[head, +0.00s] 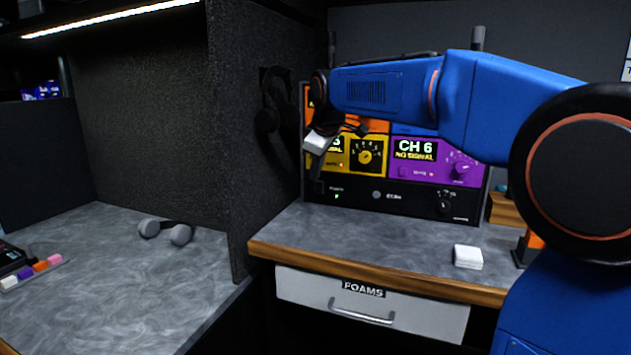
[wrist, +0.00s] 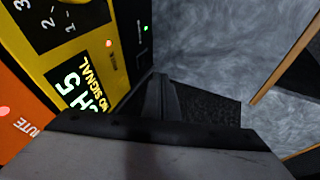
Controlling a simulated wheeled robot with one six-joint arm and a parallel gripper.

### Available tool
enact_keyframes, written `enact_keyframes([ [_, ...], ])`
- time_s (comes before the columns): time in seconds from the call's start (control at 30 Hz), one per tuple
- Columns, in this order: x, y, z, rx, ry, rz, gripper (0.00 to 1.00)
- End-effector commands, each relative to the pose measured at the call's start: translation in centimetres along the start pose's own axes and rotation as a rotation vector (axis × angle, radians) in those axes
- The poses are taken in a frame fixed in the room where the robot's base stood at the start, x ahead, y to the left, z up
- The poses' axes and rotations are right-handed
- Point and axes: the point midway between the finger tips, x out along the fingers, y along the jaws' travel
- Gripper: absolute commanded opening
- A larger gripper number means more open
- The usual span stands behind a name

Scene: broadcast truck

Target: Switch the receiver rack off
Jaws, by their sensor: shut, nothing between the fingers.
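The receiver rack (head: 420,200) stands at the back of the right-hand counter, with orange, yellow and purple channel modules above a black bottom panel. A green light (head: 336,196) glows at the left of that panel; it also shows in the wrist view (wrist: 146,28). My gripper (head: 317,178) is shut and empty, pointing down in front of the rack's left edge. In the wrist view its fingers (wrist: 160,97) lie just beside the rack's face. The power switch is not clearly visible; my gripper may cover it. I cannot tell whether the fingers touch the rack.
A dark partition (head: 232,140) stands left of the rack, with headphones (head: 272,100) hung on it. White foam pads (head: 468,257) lie on the counter above the FOAMS drawer (head: 370,303). Grey headphones (head: 165,230) lie on the left counter. The counter before the rack is mostly clear.

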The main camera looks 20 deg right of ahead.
Motion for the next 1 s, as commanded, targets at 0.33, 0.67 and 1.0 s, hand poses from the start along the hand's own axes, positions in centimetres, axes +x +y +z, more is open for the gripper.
enact_keyframes([
  [0.33, -5.7, 0.3, -0.1, 0.0, 0.001, 0.0, 0.0],
  [0.67, -7.0, 0.3, -0.1, -0.001, 0.0, -0.001, 0.0],
  [1.0, -6.8, -1.2, 0.2, 0.004, -0.002, -0.029, 0.0],
])
